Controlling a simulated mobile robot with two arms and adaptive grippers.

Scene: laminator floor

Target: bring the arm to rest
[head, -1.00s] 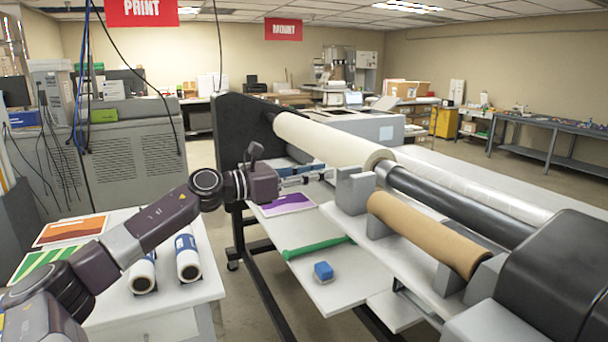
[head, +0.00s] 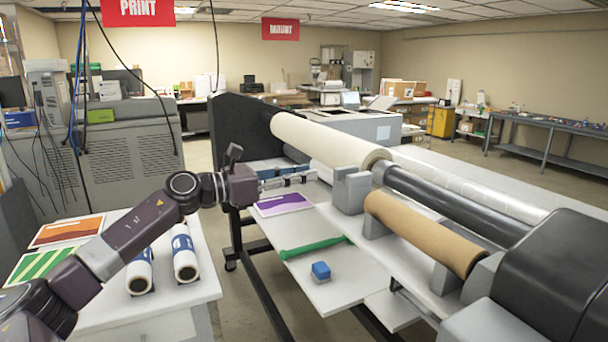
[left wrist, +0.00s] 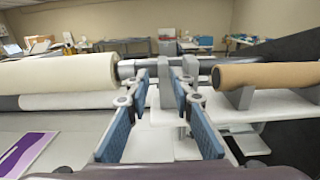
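My left arm reaches in from the left in the head view. Its gripper (head: 308,177) hangs in the air over the purple print, left of the grey roller supports and clear of them. In the left wrist view the two blue-padded fingers of this gripper (left wrist: 162,95) stand apart with nothing between them, so it is open and empty. My right arm and gripper are not in view.
The laminator carries a cream roll (head: 318,138) and a brown roll (head: 425,232) on supports. Its lower tray (head: 335,292) bears a purple print (head: 284,204), a green strip (head: 313,248) and a blue block (head: 321,271). A white table (head: 180,305) holds two rolls and prints.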

